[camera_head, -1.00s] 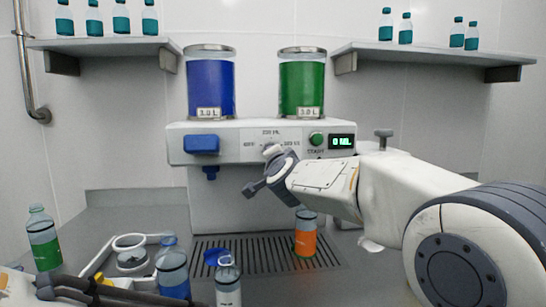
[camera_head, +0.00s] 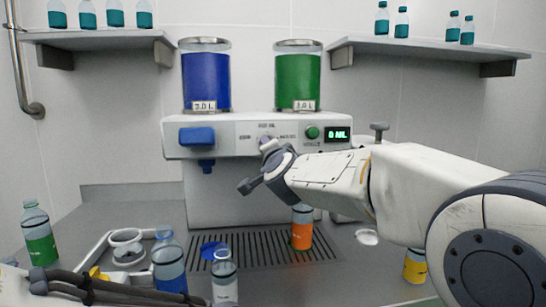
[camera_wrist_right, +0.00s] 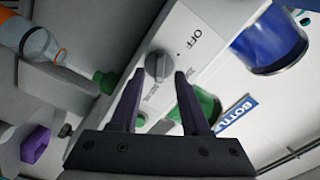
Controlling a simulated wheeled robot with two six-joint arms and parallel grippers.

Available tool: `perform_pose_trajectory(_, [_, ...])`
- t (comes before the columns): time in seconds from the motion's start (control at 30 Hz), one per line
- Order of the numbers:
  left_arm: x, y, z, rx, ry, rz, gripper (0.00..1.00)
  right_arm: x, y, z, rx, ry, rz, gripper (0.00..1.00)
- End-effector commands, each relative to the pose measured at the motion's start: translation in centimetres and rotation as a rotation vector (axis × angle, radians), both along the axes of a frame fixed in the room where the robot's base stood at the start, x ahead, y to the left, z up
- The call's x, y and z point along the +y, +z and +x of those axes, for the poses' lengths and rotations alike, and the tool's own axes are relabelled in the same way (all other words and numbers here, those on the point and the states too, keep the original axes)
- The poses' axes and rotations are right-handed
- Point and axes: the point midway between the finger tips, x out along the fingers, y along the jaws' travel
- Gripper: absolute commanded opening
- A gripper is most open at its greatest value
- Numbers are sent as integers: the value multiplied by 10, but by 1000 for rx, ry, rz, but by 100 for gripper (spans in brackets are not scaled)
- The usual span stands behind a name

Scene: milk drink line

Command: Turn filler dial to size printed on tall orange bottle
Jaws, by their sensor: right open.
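The filler dial (camera_head: 267,141) is on the white machine's front panel, partly hidden by my right gripper in the head view. In the right wrist view, the grey dial (camera_wrist_right: 158,66) shows at the fingertips of my right gripper (camera_wrist_right: 160,73), which is open with one finger on each side. I cannot tell whether the fingers touch it. "OFF" is printed beside it. The orange bottle (camera_head: 302,235) stands upright on the drip grate, its print too small to read. My left gripper (camera_head: 45,286) shows only in part at the lower left; its jaws are unclear.
The green start button (camera_head: 312,132) and a display (camera_head: 338,134) reading 0 ML are right of the dial. Blue (camera_head: 206,82) and green (camera_head: 298,80) tanks stand on top. Several bottles crowd the lower left. A yellow-labelled bottle (camera_head: 415,266) stands under my right arm.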

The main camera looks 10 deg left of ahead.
Motion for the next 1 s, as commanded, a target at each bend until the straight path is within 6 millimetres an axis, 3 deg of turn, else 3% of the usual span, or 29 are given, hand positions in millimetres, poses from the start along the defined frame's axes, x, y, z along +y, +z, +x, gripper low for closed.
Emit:
perform_pose_trajectory(0.2, [0,-7,0,0,0,0,50,-11,0,-45,0,3,1,46])
perform_pose_trajectory(0.4, [0,-8,0,0,0,0,50,-18,0,-71,0,1,2,46])
perform_pose_trajectory(0.87, [0,-8,0,0,0,0,50,-22,-4,-76,6,1,-11,46])
perform_pose_trajectory(0.93, [0,-8,0,0,0,0,50,-28,-17,-74,24,6,-56,46])
perform_pose_trajectory(1.0, [0,-8,0,0,0,0,50,-39,-44,-71,65,20,-141,46])
